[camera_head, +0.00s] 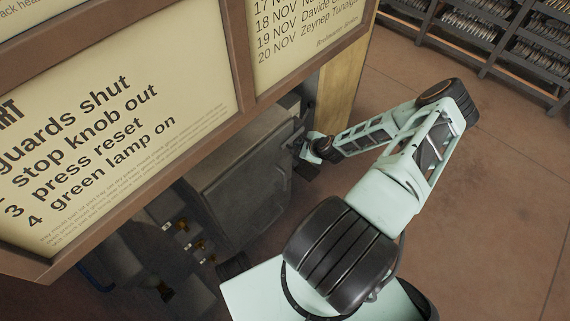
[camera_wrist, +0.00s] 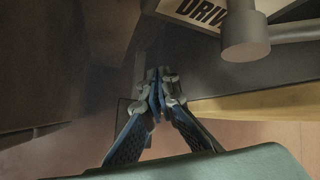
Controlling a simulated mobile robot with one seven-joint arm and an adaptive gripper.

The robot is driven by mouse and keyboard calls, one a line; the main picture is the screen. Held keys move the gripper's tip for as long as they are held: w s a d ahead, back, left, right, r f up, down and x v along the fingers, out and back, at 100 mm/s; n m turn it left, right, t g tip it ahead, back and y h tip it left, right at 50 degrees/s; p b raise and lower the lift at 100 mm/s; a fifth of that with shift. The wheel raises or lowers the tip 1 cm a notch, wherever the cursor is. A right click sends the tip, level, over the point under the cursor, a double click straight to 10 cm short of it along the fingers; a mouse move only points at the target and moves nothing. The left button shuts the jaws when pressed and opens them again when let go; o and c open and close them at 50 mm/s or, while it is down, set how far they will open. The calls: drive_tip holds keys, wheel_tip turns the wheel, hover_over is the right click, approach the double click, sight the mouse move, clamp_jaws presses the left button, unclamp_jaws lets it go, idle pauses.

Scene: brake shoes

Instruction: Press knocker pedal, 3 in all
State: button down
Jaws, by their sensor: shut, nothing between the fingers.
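My gripper (camera_wrist: 156,82) is shut and empty in the wrist view, its fingertips together and pointing down past the side of a dark machine. A small dark plate (camera_wrist: 122,112) shows just behind and left of the fingers; I cannot tell whether it is the knocker pedal or whether the fingers touch it. In the head view my gripper (camera_head: 306,170) is small and dark at the right end of the grey machine (camera_head: 240,180). No pedal can be made out for sure there.
A grey round knob or bar end (camera_wrist: 245,35) stands close to the right of my fingers, by a sign reading "DRIV" (camera_wrist: 205,12). A framed notice board (camera_head: 120,110) hangs over the machine. A wooden post (camera_head: 345,90) stands behind my gripper. Open floor (camera_head: 500,190) lies right, with racks (camera_head: 490,40) beyond.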

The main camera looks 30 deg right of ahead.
idle(0.4)
drive_tip(key=b, duration=0.5)
hover_over(301, 166)
drive_tip(key=w, duration=0.1)
drive_tip(key=f, duration=0.6)
drive_tip(key=shift+w+a+f, duration=0.15)
drive_tip(key=shift+a+f, duration=0.15)
drive_tip(key=shift+f, duration=0.05)
drive_tip(key=shift+d+f+p, duration=0.1)
drive_tip(key=shift+f+p, duration=0.3)
drive_tip(key=shift+f, duration=0.6)
drive_tip(key=shift+f, duration=0.15)
drive_tip(key=shift+f, duration=0.3)
drive_tip(key=shift+f, duration=0.6)
drive_tip(key=shift+s+d+f, duration=0.1)
drive_tip(key=shift+s+f, duration=0.1)
drive_tip(key=shift+f, duration=0.4)
drive_tip(key=shift+s+f, duration=0.2)
drive_tip(key=shift+f, duration=0.4)
idle(1.1)
